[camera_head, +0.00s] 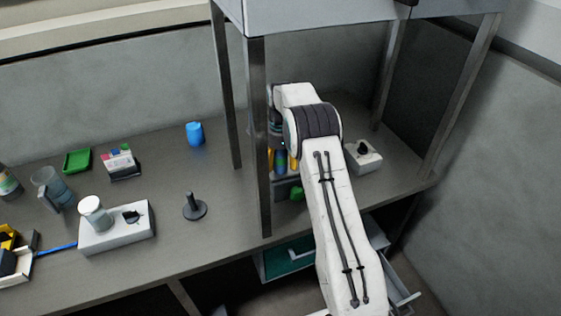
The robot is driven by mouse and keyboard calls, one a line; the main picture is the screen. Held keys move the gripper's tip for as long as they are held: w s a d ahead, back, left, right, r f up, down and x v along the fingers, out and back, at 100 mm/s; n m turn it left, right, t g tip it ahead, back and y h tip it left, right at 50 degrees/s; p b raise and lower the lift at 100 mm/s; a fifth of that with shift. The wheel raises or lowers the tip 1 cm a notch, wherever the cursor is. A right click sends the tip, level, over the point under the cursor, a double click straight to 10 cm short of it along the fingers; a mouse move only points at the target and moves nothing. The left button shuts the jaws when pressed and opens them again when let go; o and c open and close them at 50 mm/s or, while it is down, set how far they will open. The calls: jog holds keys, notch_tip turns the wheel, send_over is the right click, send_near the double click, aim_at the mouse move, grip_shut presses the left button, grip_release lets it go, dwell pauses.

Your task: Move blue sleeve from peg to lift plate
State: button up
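A blue cylinder (195,133) stands upright on the bench towards the back, left of the frame posts. A narrow blue piece (281,161) shows among orange and yellow pieces beside my arm; I cannot tell which blue thing is the sleeve. A dark upright peg on a round base (194,207) stands bare on the bench, left of the front post. I cannot identify a lift plate; it may be hidden behind my arm. My arm reaches in under the frame, and my gripper is hidden behind it.
Metal posts (258,140) carry a grey box over the bench. A white unit with a dark knob (362,156) is right of my arm. At left are a white box with a jar (130,228), a mug (48,188) and a green tray (77,161). An open drawer (292,257) lies below.

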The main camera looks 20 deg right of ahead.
notch_tip(320, 180, up, 12)
jog(key=shift+r, duration=0.15)
dwell(0.7)
dwell(0.5)
